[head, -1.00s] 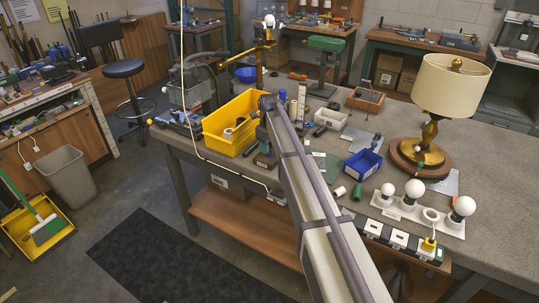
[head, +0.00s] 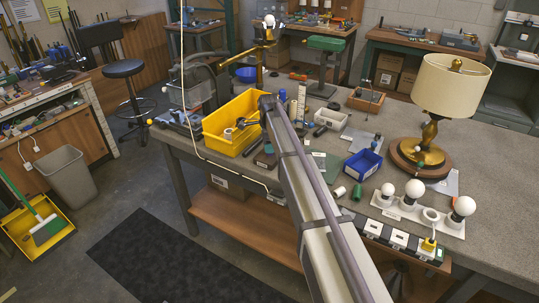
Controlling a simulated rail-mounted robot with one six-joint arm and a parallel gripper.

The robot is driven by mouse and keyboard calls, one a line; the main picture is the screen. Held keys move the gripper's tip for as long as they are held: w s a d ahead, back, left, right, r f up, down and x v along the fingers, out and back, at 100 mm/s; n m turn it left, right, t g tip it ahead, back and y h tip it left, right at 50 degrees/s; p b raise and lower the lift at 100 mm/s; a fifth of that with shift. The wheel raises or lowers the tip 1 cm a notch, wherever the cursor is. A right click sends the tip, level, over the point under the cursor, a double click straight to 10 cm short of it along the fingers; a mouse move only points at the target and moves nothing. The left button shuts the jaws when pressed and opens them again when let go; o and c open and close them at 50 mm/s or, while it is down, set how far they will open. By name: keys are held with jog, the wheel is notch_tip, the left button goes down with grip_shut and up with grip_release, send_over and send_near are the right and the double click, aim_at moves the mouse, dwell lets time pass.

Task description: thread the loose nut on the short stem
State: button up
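My arm reaches from the bottom of the view up to the yellow bin (head: 221,119) on the workbench. What looks like my gripper (head: 241,123) is a small dark shape beside the arm's end, over or in the bin. It is too small to show whether it is open or shut, or holds anything. I cannot make out the loose nut. A brass lamp stem with a bare bulb (head: 269,21) stands behind the bin; I cannot tell whether it is the short stem. A finished-looking brass lamp (head: 431,153) with a cream shade (head: 450,86) stands at right.
A blue bin (head: 363,164), a white tray (head: 331,119) and small cylinders lie right of my arm. A white holder (head: 435,222) with bulbs is at the front right. A pale cord (head: 190,120) hangs at the bin's left. The bench's right side is mostly clear.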

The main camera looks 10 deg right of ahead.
jog(key=c, duration=0.5)
jog(key=m, duration=0.7)
jog(key=shift+w, duration=0.15)
grip_shut()
jog(key=o, duration=1.1)
grip_release()
